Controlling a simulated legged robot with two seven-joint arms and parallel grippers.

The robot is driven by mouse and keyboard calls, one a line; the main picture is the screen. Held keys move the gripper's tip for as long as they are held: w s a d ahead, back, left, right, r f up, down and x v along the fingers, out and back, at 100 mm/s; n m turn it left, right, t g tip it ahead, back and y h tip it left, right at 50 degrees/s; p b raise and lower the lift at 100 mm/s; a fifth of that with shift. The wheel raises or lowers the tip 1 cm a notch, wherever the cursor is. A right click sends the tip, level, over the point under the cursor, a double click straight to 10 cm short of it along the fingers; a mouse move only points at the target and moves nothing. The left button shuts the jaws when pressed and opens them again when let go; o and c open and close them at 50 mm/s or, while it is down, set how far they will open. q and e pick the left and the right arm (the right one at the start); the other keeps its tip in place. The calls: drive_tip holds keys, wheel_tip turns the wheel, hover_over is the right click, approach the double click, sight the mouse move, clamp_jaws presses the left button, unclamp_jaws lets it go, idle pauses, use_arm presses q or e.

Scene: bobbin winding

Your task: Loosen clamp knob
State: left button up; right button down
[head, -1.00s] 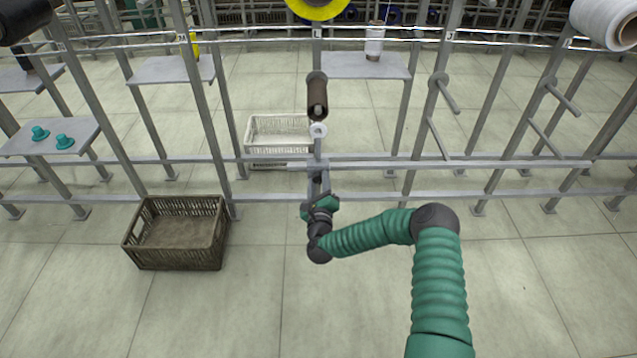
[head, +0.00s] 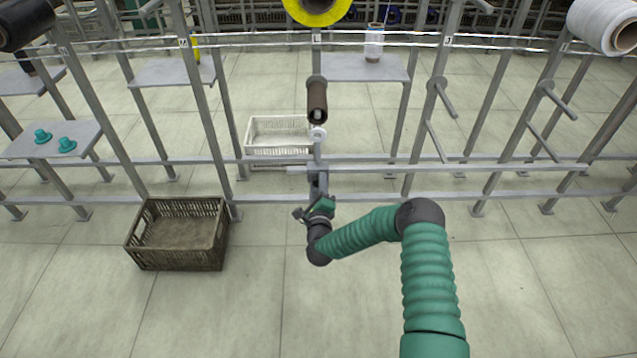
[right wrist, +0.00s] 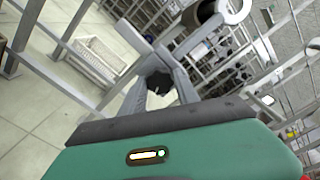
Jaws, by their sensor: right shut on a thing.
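In the right wrist view, a black clamp knob (right wrist: 159,82) sits between the two grey fingers of my right gripper (right wrist: 160,92). The fingers are shut on it, and the camera is tilted against the rack. In the head view my right gripper (head: 318,184) reaches the lower rail of the rack at the middle post; the knob is hidden there behind the gripper. My left gripper is not in view.
A brown crate (head: 180,262) stands on the floor left of my arm, and a white crate (head: 278,151) stands behind the rail (head: 480,168). Teal pieces (head: 66,145) lie on the left shelf. A yellow spool (head: 318,10) hangs above. The floor at front is free.

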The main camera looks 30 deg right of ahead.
drive_tip(key=shift+s+a+f+n+p, duration=0.15)
drive_tip(key=shift+n+p, duration=0.5)
drive_tip(key=shift+n, duration=4.65)
drive_tip(key=shift+d+f+n+p, duration=0.15)
drive_tip(key=shift+n+p, duration=0.5)
drive_tip(key=shift+n, duration=4.65)
drive_tip(key=shift+s+a+f+n+p, duration=0.15)
drive_tip(key=shift+n+p, duration=0.5)
drive_tip(key=shift+n, duration=4.65)
drive_tip(key=c, duration=1.2)
unclamp_jaws()
drive_tip(key=o, duration=0.3)
drive_tip(key=shift+w+r, duration=0.15)
drive_tip(key=shift+w, duration=0.05)
